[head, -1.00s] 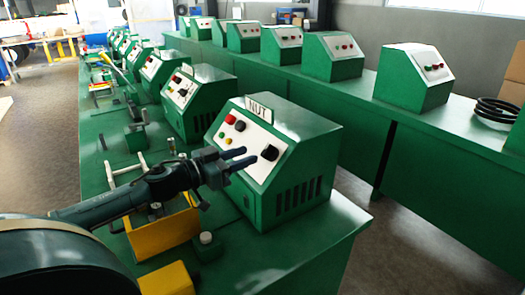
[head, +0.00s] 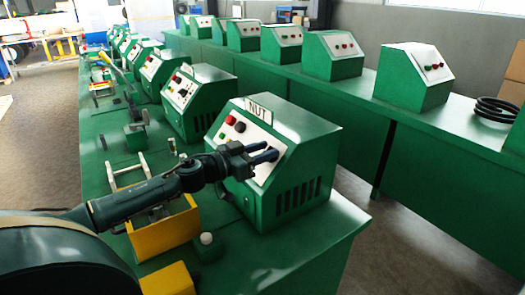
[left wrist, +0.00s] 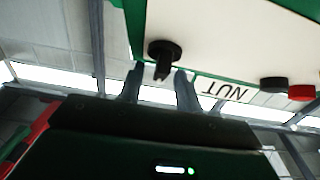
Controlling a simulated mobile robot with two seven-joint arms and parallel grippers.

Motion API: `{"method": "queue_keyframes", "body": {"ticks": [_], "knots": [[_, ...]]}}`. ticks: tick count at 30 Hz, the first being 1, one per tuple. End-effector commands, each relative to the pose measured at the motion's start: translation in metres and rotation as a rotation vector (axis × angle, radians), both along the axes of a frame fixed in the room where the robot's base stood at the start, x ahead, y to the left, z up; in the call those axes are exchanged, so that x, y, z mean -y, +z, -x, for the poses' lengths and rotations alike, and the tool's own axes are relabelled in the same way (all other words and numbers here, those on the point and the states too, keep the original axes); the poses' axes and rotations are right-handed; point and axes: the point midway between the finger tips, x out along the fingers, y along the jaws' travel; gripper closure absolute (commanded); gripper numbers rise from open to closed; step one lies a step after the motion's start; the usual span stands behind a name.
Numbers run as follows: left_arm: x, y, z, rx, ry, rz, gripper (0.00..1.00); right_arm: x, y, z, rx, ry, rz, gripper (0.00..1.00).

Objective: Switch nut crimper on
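The green nut crimper (head: 312,160) stands at the near end of the bench, with a white sloped panel and a NUT sign (head: 258,110). Its panel has a red button (head: 230,120) and a black button (head: 240,127). The black rotary knob (left wrist: 163,52) shows in the left wrist view. My left gripper (head: 271,154) is in front of the panel and hides the knob in the head view. In the left wrist view its two fingers (left wrist: 161,76) are apart, one on each side of the knob's handle, with small gaps. My right gripper is not in view.
More green crimpers (head: 198,98) stand in a row behind on the same bench. A yellow open box (head: 165,233) and a white-topped block (head: 207,240) are below my left arm. A second green bench (head: 430,135) runs along the right, across an aisle.

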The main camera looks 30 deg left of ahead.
Motion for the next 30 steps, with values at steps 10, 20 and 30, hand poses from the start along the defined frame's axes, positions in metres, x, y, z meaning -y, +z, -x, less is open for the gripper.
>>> {"method": "queue_keyframes", "body": {"ticks": [10, 20, 30], "knots": [[0.0, -0.0001, 0.0002, 0.0, 0.0, 0.0, 0.91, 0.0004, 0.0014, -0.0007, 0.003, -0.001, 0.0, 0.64], [0.0, -0.0001, 0.0003, 0.0, -0.001, -0.001, 1.0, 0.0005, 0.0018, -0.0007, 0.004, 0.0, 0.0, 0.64], [-0.0011, 0.0004, -0.0002, 0.027, -0.067, -0.069, 1.0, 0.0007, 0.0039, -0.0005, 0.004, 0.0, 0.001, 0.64]]}}
